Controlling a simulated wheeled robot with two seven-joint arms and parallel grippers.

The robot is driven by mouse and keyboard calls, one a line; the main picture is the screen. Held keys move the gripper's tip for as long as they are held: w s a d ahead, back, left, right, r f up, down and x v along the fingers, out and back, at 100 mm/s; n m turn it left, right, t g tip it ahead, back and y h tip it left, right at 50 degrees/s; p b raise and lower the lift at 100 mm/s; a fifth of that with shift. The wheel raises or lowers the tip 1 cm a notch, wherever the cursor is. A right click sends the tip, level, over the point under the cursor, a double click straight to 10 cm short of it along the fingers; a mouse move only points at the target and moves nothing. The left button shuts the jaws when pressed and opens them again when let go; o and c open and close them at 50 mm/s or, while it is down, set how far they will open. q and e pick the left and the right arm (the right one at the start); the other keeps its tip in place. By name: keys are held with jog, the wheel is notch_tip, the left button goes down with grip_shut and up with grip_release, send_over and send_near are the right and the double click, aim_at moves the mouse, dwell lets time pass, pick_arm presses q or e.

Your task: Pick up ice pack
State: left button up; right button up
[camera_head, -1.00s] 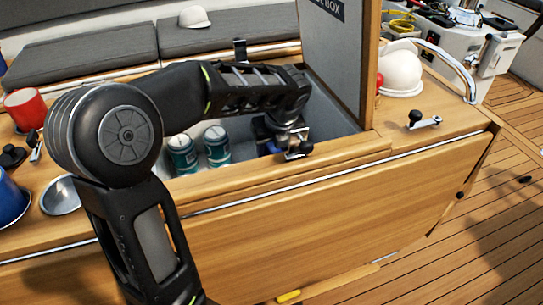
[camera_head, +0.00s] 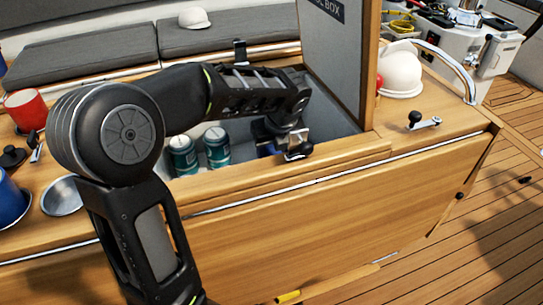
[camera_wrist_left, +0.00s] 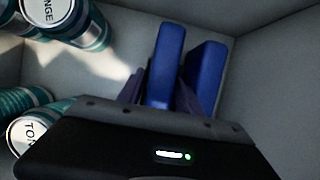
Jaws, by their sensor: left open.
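Two blue ice packs stand side by side in the ice box, seen in the left wrist view: a left ice pack (camera_wrist_left: 166,65) and a right ice pack (camera_wrist_left: 207,78). My left gripper (camera_wrist_left: 160,92) is open, with its dark fingers on either side of the left ice pack; I cannot tell whether they touch it. One finger reaches into the gap between the two packs. In the head view my left gripper (camera_head: 283,147) is down inside the ice box (camera_head: 340,127), and the packs are mostly hidden by it. My right gripper is not in view.
Teal-and-white cans (camera_head: 217,147) stand in the box left of the gripper; they also show in the left wrist view (camera_wrist_left: 80,22).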

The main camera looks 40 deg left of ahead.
pick_arm(q)
grip_shut()
dwell(0.4)
dwell(0.4)
